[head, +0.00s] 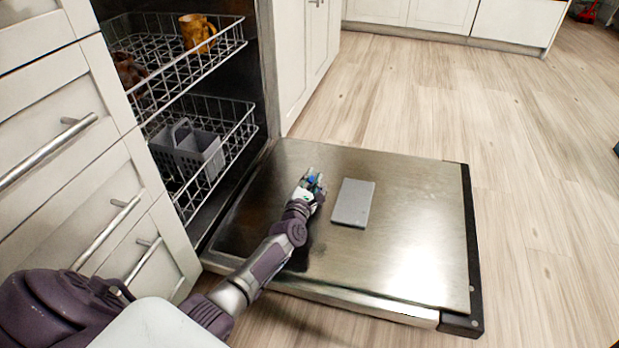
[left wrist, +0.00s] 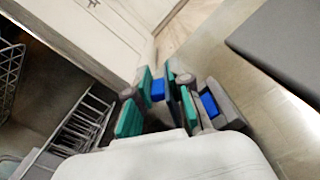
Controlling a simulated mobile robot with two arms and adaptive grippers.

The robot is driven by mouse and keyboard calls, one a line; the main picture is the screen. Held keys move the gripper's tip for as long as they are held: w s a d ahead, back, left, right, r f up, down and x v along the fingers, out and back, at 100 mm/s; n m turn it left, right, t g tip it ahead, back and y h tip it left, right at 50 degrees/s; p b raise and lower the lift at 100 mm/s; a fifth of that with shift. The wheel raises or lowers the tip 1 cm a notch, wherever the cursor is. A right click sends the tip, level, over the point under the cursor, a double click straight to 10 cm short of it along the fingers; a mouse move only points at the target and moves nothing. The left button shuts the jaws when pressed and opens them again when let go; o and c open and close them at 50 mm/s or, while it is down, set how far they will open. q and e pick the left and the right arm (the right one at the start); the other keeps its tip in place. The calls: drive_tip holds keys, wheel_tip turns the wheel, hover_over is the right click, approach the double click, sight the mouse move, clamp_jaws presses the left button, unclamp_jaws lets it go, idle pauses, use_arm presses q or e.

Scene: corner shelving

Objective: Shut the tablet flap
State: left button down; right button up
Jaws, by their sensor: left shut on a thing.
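The tablet flap (head: 353,203) looks like a flat grey rectangular panel on the inner face of the lowered dishwasher door (head: 415,225). In the left wrist view the panel (left wrist: 285,45) is dark grey at the upper right, apart from the fingers. My left gripper (head: 316,183) is low over the door, just left of the panel. In the left wrist view my left gripper's fingers (left wrist: 178,92) have teal and blue pads. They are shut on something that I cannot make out. The panel's hinge side cannot be told. My right gripper is not in view.
The dishwasher's upper rack (head: 205,62) holds an orange-brown mug (head: 196,32) and a darker brown item (head: 128,72). The lower rack (head: 240,135) holds a grey cutlery basket (head: 187,150). Drawers with bar handles (head: 50,150) stand at left.

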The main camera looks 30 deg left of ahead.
sight(313, 179)
use_arm(q)
drive_tip(key=shift+d+f+m, duration=0.1)
drive_tip(key=shift+m, duration=0.3)
drive_tip(key=c, duration=1.1)
unclamp_jaws()
drive_tip(key=shift+c, duration=0.2)
wheel_tip(313, 179, up, 10)
